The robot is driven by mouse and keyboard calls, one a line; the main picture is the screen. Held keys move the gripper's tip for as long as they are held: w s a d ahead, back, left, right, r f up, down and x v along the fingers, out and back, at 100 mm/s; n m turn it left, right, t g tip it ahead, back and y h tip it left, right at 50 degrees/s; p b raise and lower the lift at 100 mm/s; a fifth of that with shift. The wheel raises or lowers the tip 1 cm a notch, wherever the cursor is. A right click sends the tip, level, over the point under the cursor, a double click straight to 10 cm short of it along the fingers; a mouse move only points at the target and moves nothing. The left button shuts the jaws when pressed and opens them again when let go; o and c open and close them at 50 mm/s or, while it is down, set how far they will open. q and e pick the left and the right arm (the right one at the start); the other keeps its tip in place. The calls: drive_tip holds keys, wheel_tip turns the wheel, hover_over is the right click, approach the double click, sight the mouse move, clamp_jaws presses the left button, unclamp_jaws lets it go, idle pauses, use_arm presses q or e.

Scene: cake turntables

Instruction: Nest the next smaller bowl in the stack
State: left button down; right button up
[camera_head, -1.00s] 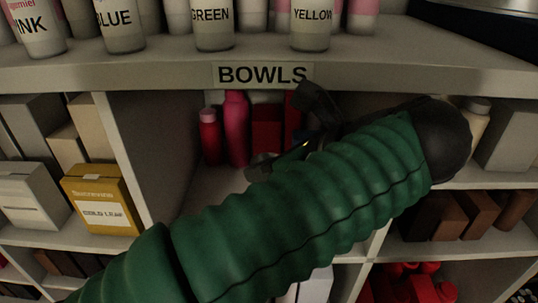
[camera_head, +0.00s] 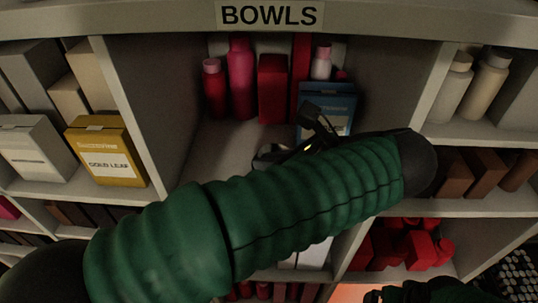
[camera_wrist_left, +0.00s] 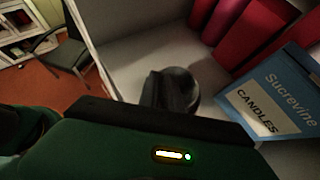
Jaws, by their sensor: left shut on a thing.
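My left gripper (camera_head: 318,135) reaches into the shelf compartment (camera_head: 222,150) under the BOWLS label (camera_head: 269,15). My green left arm crosses in front and hides most of the gripper. It is shut on a dark, rounded thing that looks like a bowl (camera_head: 268,156), only partly visible beside the gripper. In the left wrist view the dark rounded thing (camera_wrist_left: 183,90) shows above the pale shelf floor. I cannot tell whether it touches the floor. No clear stack of bowls shows.
Pink bottles (camera_head: 240,80), red boxes (camera_head: 272,90) and a blue candles box (camera_head: 328,105) stand at the compartment's back and right. Dividers bound it left (camera_head: 150,110) and right (camera_head: 400,95). Its left floor is clear. A gold-leaf box (camera_head: 105,150) stands in the left neighbouring compartment.

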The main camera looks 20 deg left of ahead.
use_arm(q)
drive_tip(key=c, duration=1.7)
unclamp_jaws()
drive_tip(key=shift+w, duration=0.2)
drive_tip(key=shift+c, duration=0.2)
drive_tip(key=shift+o, duration=1.4)
drive_tip(key=shift+s, duration=0.1)
drive_tip(key=shift+s, duration=0.1)
wheel_tip(320, 180, up, 7)
drive_tip(key=shift+r, duration=0.1)
